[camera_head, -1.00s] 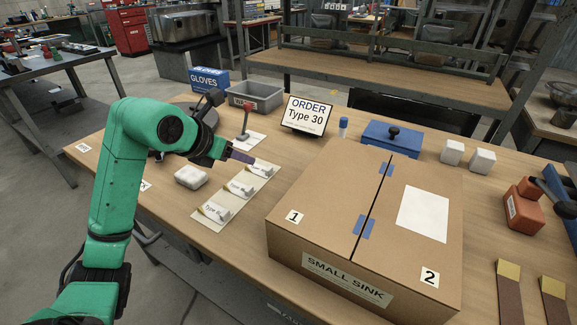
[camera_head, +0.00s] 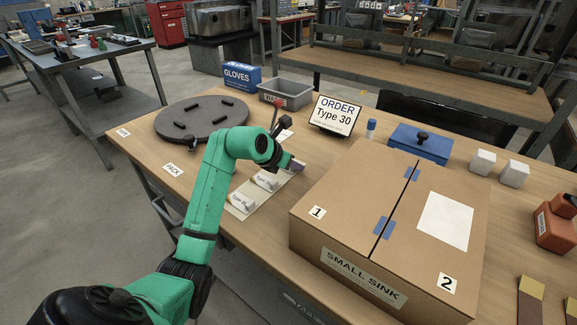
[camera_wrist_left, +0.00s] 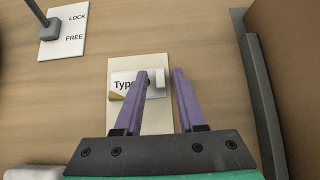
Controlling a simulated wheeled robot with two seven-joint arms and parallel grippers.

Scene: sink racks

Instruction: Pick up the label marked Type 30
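My left gripper (camera_wrist_left: 163,74) is open, its two purple fingers pointing down toward a white label (camera_wrist_left: 124,80) reading "Typ…"; the left finger covers its number. A white block (camera_wrist_left: 157,85) at the label's right end lies between the fingers, and I cannot tell whether they touch it. In the head view my left gripper (camera_head: 298,166) is over the far end of the beige label strip (camera_head: 239,212). Two other labels, a near one (camera_head: 242,201) and a middle one (camera_head: 265,181), stand on the strip; their numbers are unreadable. My right gripper is out of view.
The order sign (camera_head: 334,115) reads "Type 30". A large cardboard box (camera_head: 330,210) stands right of the strip. A red-knobbed lever (camera_head: 276,112) stands behind the gripper. A dark round turntable (camera_head: 190,122) and grey bin (camera_head: 290,95) are at back left.

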